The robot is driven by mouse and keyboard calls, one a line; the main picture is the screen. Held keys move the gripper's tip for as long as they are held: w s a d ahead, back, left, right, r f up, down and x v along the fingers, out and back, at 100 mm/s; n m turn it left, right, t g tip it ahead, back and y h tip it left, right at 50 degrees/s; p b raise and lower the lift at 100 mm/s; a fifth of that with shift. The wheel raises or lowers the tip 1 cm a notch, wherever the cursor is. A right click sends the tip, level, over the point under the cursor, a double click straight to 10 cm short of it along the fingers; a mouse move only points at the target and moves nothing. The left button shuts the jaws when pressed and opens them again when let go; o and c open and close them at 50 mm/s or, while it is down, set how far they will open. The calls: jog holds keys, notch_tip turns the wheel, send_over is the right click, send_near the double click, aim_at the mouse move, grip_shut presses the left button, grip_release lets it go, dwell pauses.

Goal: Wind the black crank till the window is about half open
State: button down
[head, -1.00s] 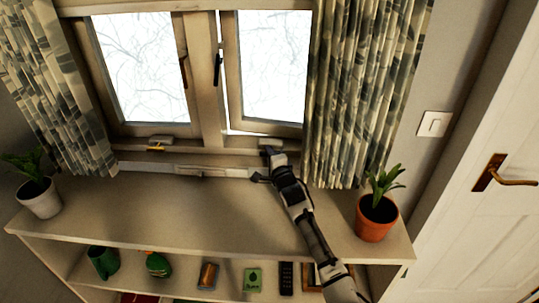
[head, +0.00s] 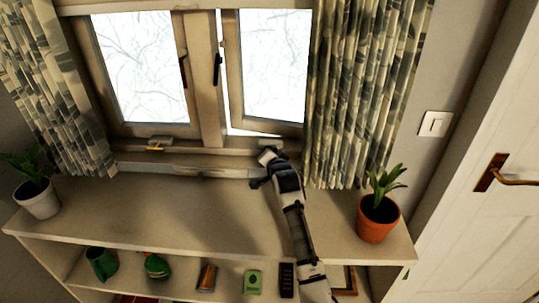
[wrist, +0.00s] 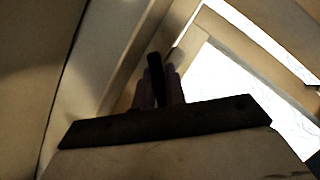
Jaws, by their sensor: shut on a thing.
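The right window sash (head: 271,129) stands a little open, with a bright gap along its left and lower edges. My gripper (head: 268,157) is at the sill below this sash, by the winder housing (head: 256,144). In the wrist view my gripper (wrist: 163,90) is shut on the black crank (wrist: 154,66), whose dark knob shows between the fingers. In the head view the crank is hidden by my gripper.
A black latch handle (head: 217,69) is on the middle post. A terracotta potted plant (head: 377,218) stands right of my arm.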

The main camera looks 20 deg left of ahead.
jog(key=n+h, duration=0.2)
jog(key=n, duration=0.1)
jog(key=n+h, duration=0.2)
jog(key=n, duration=0.1)
jog(key=shift+f, duration=0.1)
dwell(0.3)
jog(key=shift+h, duration=0.3)
jog(key=c, duration=1.4)
grip_release()
jog(key=shift+c, duration=0.2)
jog(key=b+v, duration=0.4)
jog(key=v, duration=1)
jog(key=shift+f, duration=0.15)
